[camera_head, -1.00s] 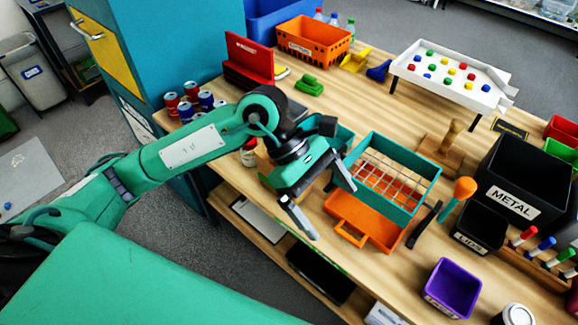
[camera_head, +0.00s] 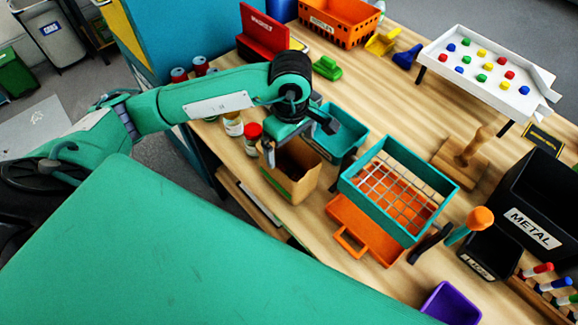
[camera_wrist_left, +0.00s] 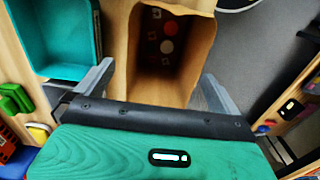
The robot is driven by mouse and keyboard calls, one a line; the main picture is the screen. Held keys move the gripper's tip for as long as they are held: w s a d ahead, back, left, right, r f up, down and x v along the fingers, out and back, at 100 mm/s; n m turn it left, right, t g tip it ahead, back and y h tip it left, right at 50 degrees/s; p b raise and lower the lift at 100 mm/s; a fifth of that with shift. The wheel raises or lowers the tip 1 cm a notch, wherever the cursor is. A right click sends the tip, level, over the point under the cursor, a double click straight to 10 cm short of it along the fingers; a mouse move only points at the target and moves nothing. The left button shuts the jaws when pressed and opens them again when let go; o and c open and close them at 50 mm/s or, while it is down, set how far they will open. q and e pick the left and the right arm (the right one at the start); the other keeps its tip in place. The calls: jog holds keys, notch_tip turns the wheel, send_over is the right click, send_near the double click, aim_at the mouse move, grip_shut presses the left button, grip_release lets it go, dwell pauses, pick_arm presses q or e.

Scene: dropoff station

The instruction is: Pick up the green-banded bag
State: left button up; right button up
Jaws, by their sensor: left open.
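The brown paper bag (camera_head: 305,185) stands upright and open on the table near its front edge, with a green strip low on its side. In the left wrist view the bag (camera_wrist_left: 178,88) shows from above, its inside dark with some red and white round shapes. My left gripper (camera_head: 297,142) is over the bag's top, partly hiding it. In the left wrist view the open fingers of my left gripper (camera_wrist_left: 155,90) lie on either side of the bag's mouth. I cannot tell whether they touch it. My right gripper is not in view.
Jars (camera_head: 252,134) with red and white lids stand left of the bag. A teal bin (camera_head: 350,135) is close behind it. A teal basket with a wire grid (camera_head: 352,190) and an orange tray (camera_head: 345,222) stand to the right. Cans (camera_head: 180,76) stand further back.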

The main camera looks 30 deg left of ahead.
pick_arm(q)
jog(key=f+p, duration=0.1)
jog(key=f, duration=0.1)
jog(key=f+p, duration=0.1)
jog(key=f, duration=0.2)
jog(key=shift+s+a+f+p, duration=0.1)
jog(key=shift+s+a+p, duration=0.1)
jog(key=shift+p, duration=0.15)
jog(key=shift+f, duration=0.65)
jog(key=shift+c, duration=0.7)
jog(key=c, duration=0.7)
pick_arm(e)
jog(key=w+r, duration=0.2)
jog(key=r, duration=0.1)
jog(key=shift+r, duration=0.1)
